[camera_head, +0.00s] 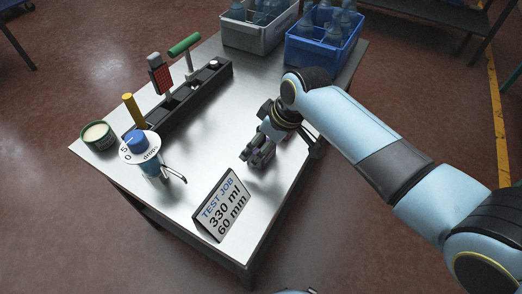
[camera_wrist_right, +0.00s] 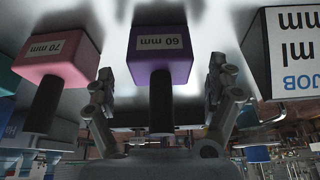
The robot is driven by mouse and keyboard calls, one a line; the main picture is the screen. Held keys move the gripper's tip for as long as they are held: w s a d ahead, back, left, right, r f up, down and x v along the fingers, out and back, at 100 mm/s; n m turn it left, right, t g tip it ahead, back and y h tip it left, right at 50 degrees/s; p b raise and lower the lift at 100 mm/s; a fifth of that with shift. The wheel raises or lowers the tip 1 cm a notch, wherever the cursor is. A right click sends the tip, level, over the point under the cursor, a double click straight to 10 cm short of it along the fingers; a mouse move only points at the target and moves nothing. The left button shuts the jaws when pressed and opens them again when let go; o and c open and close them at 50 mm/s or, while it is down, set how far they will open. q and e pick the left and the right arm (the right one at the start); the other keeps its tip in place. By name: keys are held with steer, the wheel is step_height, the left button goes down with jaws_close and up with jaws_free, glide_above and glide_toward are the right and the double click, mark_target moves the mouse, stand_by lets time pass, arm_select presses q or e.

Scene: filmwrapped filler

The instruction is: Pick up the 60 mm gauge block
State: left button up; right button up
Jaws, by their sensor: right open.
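The 60 mm gauge block (camera_wrist_right: 160,50) is a purple block with a white "60 mm" label and a dark handle (camera_wrist_right: 161,100). In the right wrist view it is in the middle, between the spread fingers of my right gripper (camera_wrist_right: 162,72). The fingers stand apart on either side, with gaps to the block. In the head view my right gripper (camera_head: 259,156) is low over the table behind the sign and largely hides the block. My left gripper is not in view.
A pink 70 mm block (camera_wrist_right: 62,55) stands close beside it at left in the wrist view. The test job sign (camera_head: 222,207) stands near. A dispenser (camera_head: 147,160), a green tin (camera_head: 98,136), a black rack (camera_head: 190,95), a grey crate (camera_head: 248,40) and a blue crate (camera_head: 318,54) surround free tabletop (camera_head: 205,145).

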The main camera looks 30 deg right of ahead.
steer(key=shift+x, duration=0.85)
steer(key=shift+r, duration=0.1)
steer(key=c, duration=1.4)
steer(key=shift+r, duration=0.1)
